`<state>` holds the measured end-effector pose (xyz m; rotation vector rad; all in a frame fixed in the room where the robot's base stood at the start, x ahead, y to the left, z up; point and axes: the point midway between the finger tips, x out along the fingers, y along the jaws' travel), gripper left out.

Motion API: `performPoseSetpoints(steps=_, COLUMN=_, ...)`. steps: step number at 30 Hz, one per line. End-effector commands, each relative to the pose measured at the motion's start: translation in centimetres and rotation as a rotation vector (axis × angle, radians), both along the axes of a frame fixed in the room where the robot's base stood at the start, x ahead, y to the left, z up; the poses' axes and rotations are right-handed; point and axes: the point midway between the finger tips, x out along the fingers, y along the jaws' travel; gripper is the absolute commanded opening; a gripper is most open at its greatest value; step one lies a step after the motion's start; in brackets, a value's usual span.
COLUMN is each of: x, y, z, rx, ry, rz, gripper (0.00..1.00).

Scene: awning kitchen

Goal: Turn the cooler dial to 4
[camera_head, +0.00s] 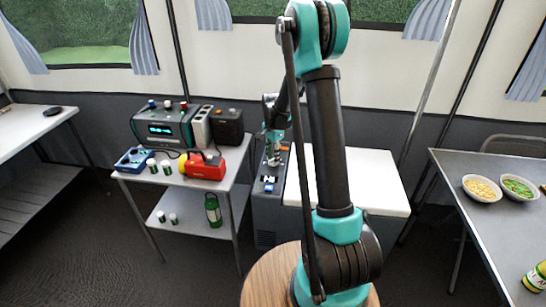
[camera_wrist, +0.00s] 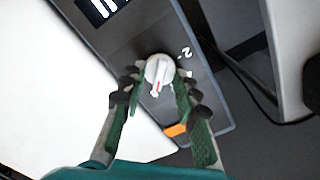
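The cooler (camera_head: 349,184) is a low box with a white lid and a dark grey control panel on its left side. The panel (camera_wrist: 218,112) fills the middle of the wrist view. Its dial (camera_wrist: 158,68) is a round white-grey knob with a raised grip and a small red mark. A white "2" is printed just right of it; other numbers are hidden or unreadable. My gripper (camera_wrist: 157,80) has its green fingers on either side of the dial, apart, with a small gap seeming to show. In the head view my gripper (camera_head: 274,147) is over the panel, small and partly hidden.
An orange switch (camera_wrist: 175,130) lies on the panel near my right finger. Left of the cooler stands a metal table with a red box (camera_head: 204,166) and a dark device (camera_head: 163,128). A grey table with bowls (camera_head: 482,188) stands at right.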

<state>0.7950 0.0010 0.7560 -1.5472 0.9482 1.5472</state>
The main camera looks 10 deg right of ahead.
Motion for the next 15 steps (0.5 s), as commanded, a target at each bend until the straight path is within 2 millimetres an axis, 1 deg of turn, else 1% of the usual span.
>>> performPoseSetpoints(steps=5, x=0.0, y=0.0, z=0.01, rx=0.0, ry=0.0, rz=0.0, gripper=0.29)
performPoseSetpoints(steps=12, x=0.01, y=0.0, z=0.03, rx=0.0, ry=0.0, rz=0.0, gripper=0.0)
performPoseSetpoints(steps=15, x=0.01, y=0.0, z=0.03, rx=0.0, ry=0.0, rz=0.0, gripper=0.0)
